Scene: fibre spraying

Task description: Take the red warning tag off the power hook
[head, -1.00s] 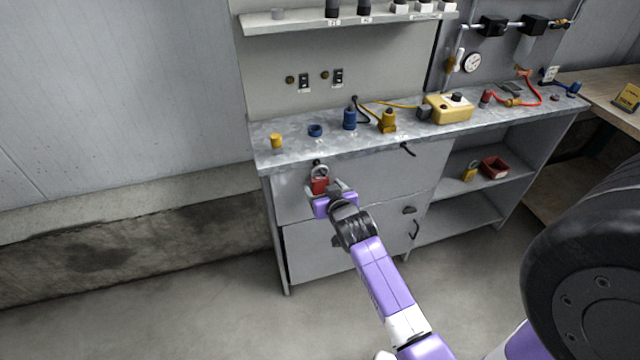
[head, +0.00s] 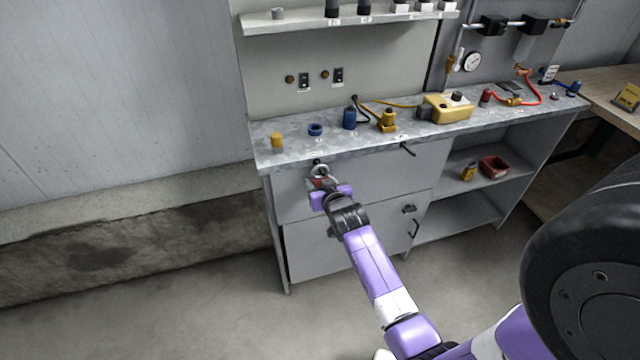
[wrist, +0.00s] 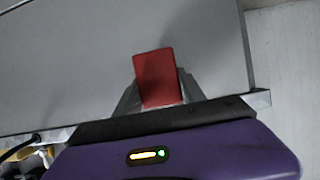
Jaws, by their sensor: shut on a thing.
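The red warning tag (wrist: 156,78) sits between the fingers of my gripper (wrist: 158,100) in the wrist view. In the head view only a small part of the red tag (head: 319,184) shows past my gripper (head: 322,188), which is shut on it. A grey loop (head: 320,170) shows just above the tag, by a small dark hook (head: 316,161) on the cabinet front under the counter edge. Whether the loop still hangs on the hook is too small to tell.
The metal counter (head: 285,157) above holds a yellow cylinder (head: 277,140), blue parts and a yellow box (head: 447,108). A black handle (head: 408,149) sticks out to the right. The floor on the left is clear.

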